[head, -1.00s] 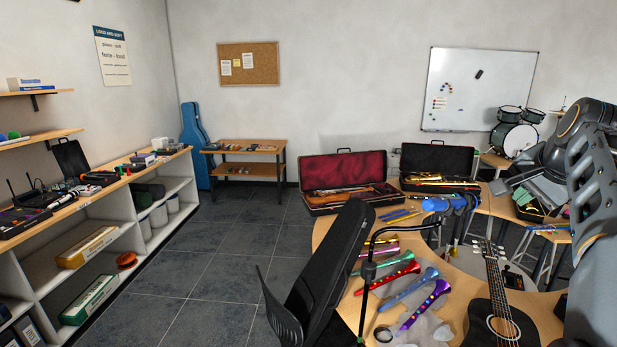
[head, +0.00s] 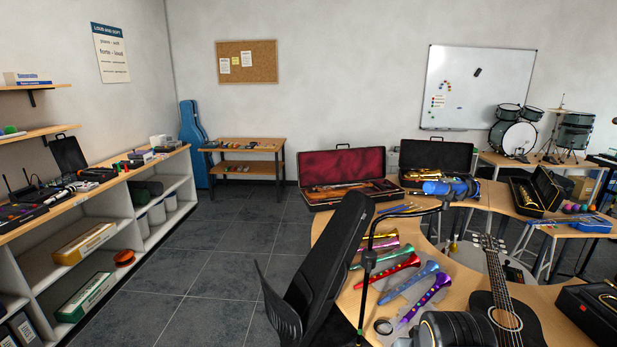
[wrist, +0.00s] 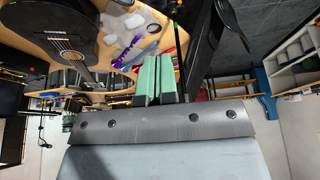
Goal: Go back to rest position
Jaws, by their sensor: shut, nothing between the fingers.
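My gripper (wrist: 157,62) shows in the wrist view with its two green fingers side by side, shut and empty. In the head view the gripper is out of sight. Only a dark rounded part, seemingly of my arm, shows at the bottom edge, in front of the guitar (head: 500,310).
Shelving (head: 100,245) lines the left wall. The floor (head: 215,265) between is clear.

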